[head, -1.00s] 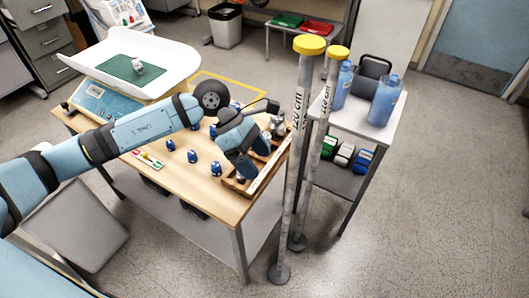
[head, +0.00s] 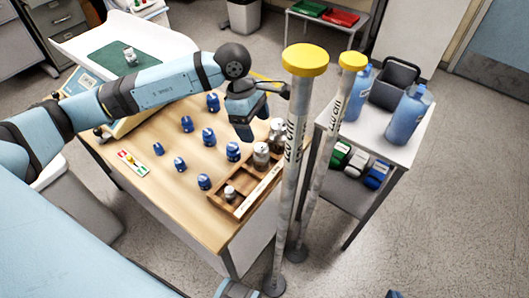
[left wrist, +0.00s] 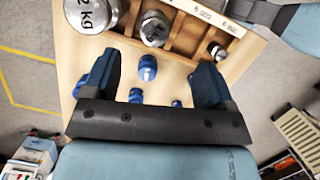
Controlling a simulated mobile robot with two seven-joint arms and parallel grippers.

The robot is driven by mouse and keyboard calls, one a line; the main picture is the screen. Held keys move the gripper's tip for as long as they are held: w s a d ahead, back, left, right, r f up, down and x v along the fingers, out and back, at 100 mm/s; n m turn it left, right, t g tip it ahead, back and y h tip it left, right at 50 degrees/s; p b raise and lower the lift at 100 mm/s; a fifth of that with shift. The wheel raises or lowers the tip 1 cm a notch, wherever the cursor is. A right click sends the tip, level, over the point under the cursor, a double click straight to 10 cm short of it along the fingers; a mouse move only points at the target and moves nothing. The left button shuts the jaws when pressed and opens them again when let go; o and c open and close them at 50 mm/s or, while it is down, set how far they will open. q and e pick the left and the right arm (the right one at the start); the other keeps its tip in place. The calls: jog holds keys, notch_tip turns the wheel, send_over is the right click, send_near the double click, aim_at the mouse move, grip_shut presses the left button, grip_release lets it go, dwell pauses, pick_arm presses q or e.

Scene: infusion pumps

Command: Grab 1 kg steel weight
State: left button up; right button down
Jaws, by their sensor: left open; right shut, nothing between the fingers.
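Three steel weights stand in a wooden tray (head: 240,209) at the table's right end. The large one (left wrist: 95,14) is marked 2 kg in the left wrist view. The middle-sized weight (head: 261,155), likely the 1 kg, also shows in the left wrist view (left wrist: 154,28), its mark unreadable. The small weight (head: 229,193) sits at the tray's near end. My left gripper (head: 244,128) is open and empty above the table, beside the tray. In the left wrist view its fingertips (left wrist: 157,70) are apart, with the middle weight just beyond them.
Several blue weights (head: 187,124) stand on the table left of the tray. Two tall yellow-capped posts (head: 305,60) rise close to the tray's right side. A cart with blue bottles (head: 408,115) is behind them. A scale (head: 80,37) holds a small object.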

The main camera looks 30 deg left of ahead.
aim_at(262, 147)
pick_arm(q)
jog(key=x, duration=0.6)
jog(key=shift+f, duration=0.1)
jog(key=x, duration=0.5)
jog(key=shift+w+a+f+b, duration=0.2)
jog(key=shift+w+a+b, duration=0.1)
jog(key=shift+a+b, duration=0.1)
jog(key=c, duration=1.3)
jog(key=shift+r, duration=0.1)
grip_shut()
jog(key=shift+r, duration=0.15)
